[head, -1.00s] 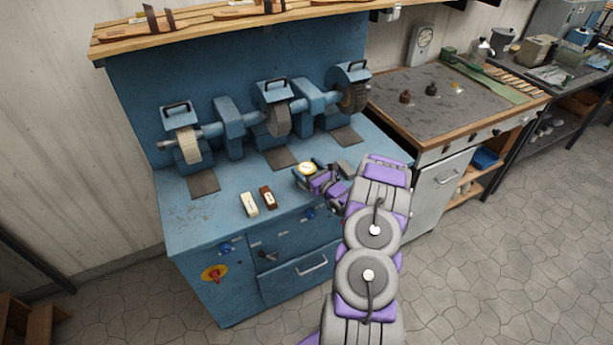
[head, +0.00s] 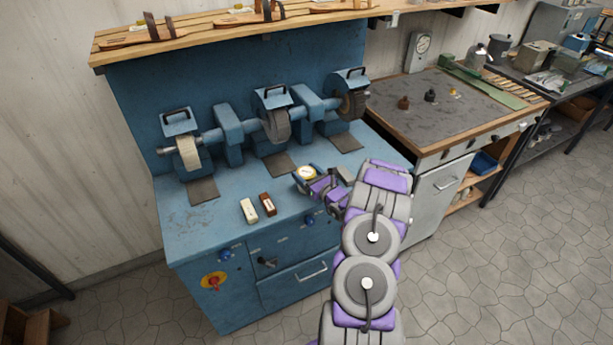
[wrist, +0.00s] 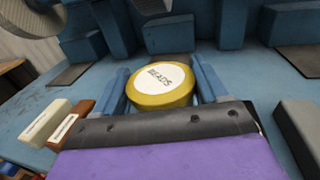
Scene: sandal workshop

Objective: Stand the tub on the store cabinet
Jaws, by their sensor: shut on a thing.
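The tub is a round yellow tub with a white lid label reading "BEADS"; it shows in the wrist view (wrist: 160,86) and in the head view (head: 306,172). My gripper (wrist: 162,92) is shut on the tub, with one blue finger on each side of it. In the head view my gripper (head: 307,174) is over the front part of the blue grinding bench (head: 190,226). The tub looks upright. I cannot tell whether its base touches the bench top. No cabinet is clearly marked as the store cabinet.
A cream block (head: 249,211) and a brown block (head: 267,204) lie left of my gripper. A grey block (head: 346,173) lies to its right. Grinding wheels (head: 277,126) stand behind. A workbench (head: 440,105) stands at right, and open floor (head: 500,260) lies before it.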

